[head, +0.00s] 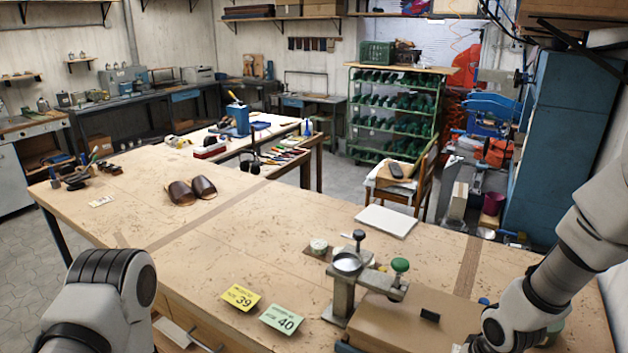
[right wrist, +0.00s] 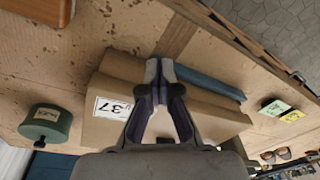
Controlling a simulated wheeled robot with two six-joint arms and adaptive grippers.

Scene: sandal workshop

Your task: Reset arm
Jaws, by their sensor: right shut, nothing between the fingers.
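My right arm (head: 560,265) comes in from the right in the head view, and its gripper lies at or below the bottom edge there. In the right wrist view my right gripper (right wrist: 158,68) is shut, with its fingertips together and nothing between them. It is over a brown cardboard box (right wrist: 205,122) with a white label reading 37; I cannot tell whether it touches the box. The box also shows in the head view (head: 385,325). My left arm (head: 100,300) shows at the lower left of the head view, with its gripper out of frame.
A metal press (head: 345,285) with a green knob stands beside the box. Yellow (head: 241,297) and green (head: 282,319) cards marked 39 and 40 lie on the wooden table (head: 240,235). Brown sandals (head: 190,191) rest farther back. A green cylinder (right wrist: 46,124) is left of the box.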

